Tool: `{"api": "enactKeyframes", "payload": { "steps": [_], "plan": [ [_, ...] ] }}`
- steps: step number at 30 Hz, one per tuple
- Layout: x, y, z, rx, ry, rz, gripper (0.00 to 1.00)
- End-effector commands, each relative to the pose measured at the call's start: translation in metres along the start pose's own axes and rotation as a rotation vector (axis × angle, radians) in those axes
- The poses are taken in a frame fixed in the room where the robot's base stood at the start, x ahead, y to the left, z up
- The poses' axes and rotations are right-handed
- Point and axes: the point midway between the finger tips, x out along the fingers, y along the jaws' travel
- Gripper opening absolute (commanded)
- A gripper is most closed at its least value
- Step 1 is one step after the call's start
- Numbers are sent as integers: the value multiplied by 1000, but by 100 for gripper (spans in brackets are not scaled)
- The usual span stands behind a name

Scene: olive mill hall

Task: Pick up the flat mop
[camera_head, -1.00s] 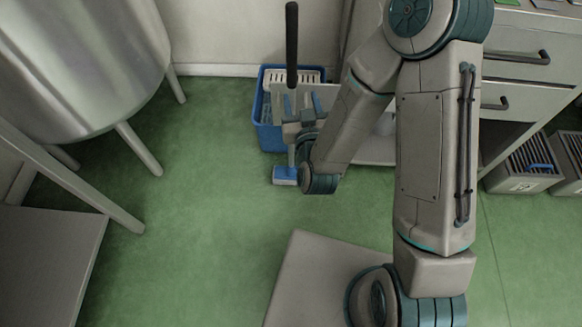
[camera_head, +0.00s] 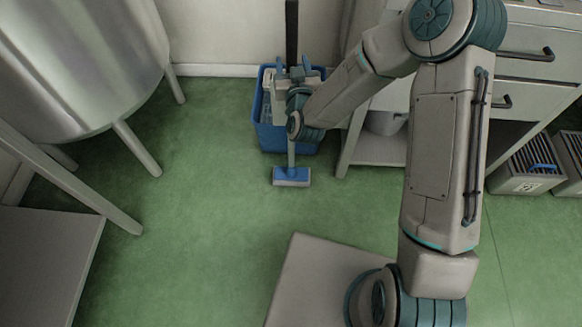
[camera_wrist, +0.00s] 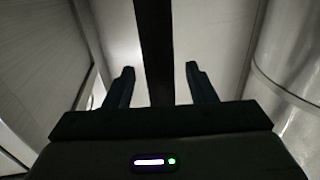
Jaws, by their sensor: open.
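The flat mop has a dark upright handle (camera_head: 292,28) and a blue and grey head (camera_head: 291,177) on the green floor, in front of a blue bucket. My gripper (camera_head: 292,66) is at the handle, above the bucket. In the wrist view the dark handle (camera_wrist: 156,50) runs upward between the two fingers of my open gripper (camera_wrist: 160,82), with a visible gap on each side. In the head view my wrist hides part of the handle's middle and lower length.
The blue bucket (camera_head: 266,135) stands right behind the mop head, near the wall. A cabinet with drawers (camera_head: 520,66) is to the right, with grey crates (camera_head: 527,168) below. A large metal tank (camera_head: 80,60) stands left. The floor (camera_head: 190,200) at centre left is clear.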

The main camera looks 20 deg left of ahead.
Motion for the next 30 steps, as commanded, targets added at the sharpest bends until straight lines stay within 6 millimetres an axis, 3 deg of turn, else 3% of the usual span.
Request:
{"api": "enactKeyframes", "payload": {
  "steps": [4, 11, 16, 17, 26, 30],
  "plan": [
    [12, 0, 0, 2, 0, 0, 51],
    [14, 0, 0, 1, -1, -1, 51],
    [13, 0, 0, 1, -1, -1, 6],
    [13, 0, 0, 1, -1, -1, 4],
    [14, 0, -4, 0, 3, -1, 4],
    [14, -1, -22, -1, 7, -1, 4]
  ]
}}
